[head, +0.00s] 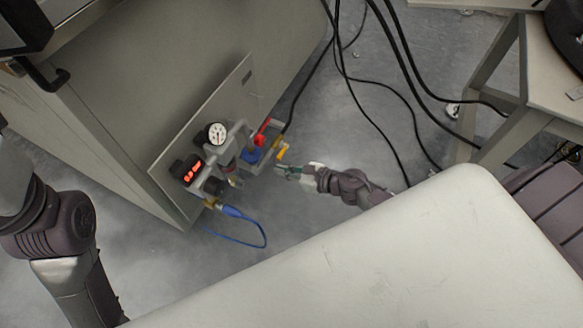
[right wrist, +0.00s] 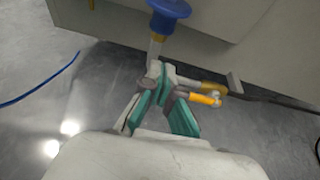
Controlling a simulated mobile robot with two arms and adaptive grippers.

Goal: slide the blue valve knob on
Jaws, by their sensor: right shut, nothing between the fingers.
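The blue valve knob (head: 251,155) is on the pipework of the wall panel in the head view. It also shows at the top edge of the right wrist view as a round blue knob (right wrist: 170,8) on a pale stem. My right gripper (head: 283,171) is just right of and below the knob, apart from it. In the right wrist view its green-padded fingers (right wrist: 164,84) are shut and empty, below the knob and beside a yellow-tipped fitting (right wrist: 205,98). My left arm comes in at the left, but its gripper is out of view.
A blue hose (head: 262,232) hangs below. Black cables (head: 385,85) lie over the floor. A table (head: 545,75) stands at right.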

